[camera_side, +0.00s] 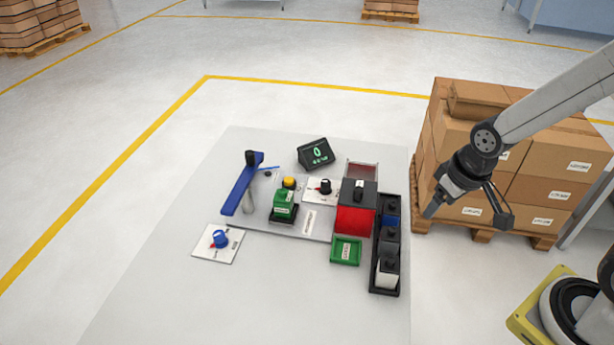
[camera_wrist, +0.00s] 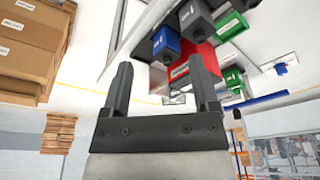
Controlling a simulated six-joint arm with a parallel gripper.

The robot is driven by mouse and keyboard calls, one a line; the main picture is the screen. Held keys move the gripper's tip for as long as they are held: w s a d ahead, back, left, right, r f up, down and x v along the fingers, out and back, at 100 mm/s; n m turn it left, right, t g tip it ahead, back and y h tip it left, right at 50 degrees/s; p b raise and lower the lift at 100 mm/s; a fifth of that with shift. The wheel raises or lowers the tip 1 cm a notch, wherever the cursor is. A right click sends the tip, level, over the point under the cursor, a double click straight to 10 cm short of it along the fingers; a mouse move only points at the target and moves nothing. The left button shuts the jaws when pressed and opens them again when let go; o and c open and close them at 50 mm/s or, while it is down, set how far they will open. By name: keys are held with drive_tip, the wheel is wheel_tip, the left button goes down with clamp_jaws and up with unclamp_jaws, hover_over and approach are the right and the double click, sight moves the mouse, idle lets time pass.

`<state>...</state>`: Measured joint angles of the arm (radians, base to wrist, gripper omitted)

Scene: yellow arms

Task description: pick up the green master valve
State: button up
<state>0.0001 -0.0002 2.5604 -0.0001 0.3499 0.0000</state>
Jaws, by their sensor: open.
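A green block (camera_side: 284,204) with a pale label sits on a black base on the grey mat, left of centre in the side view. It is the green piece most like a valve, but I cannot read its label. A green piece (camera_wrist: 232,78) at the right of the wrist view may be the same block, partly hidden by other parts. My gripper (camera_side: 468,215) is open and empty, raised in front of the cardboard boxes, well to the right of the green block. In the wrist view, both fingers (camera_wrist: 160,75) are spread with nothing between them.
A red box (camera_side: 355,219) and a black rack (camera_side: 378,284) of blocks stand between my gripper and the green block. A green tray (camera_side: 346,250), blue lever (camera_side: 242,185), blue knob (camera_side: 220,239) and black display (camera_side: 316,153) are nearby. The mat's front (camera_side: 280,305) is clear.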

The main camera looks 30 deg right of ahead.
drive_tip(key=shift+o, duration=0.9)
drive_tip(key=shift+r, duration=0.15)
wheel_tip(320, 180, up, 5)
drive_tip(key=m+y, duration=0.3)
drive_tip(key=m, duration=2.4)
hover_over(286, 191)
drive_tip(key=s+d, duration=0.1)
drive_tip(key=shift+t, duration=0.3)
drive_tip(key=shift+w+a+f, duration=0.15)
drive_tip(key=shift+f, duration=2.95)
drive_tip(key=shift+w+a+f, duration=0.1)
drive_tip(key=shift+a+f, duration=0.05)
drive_tip(key=shift+f, duration=2.9)
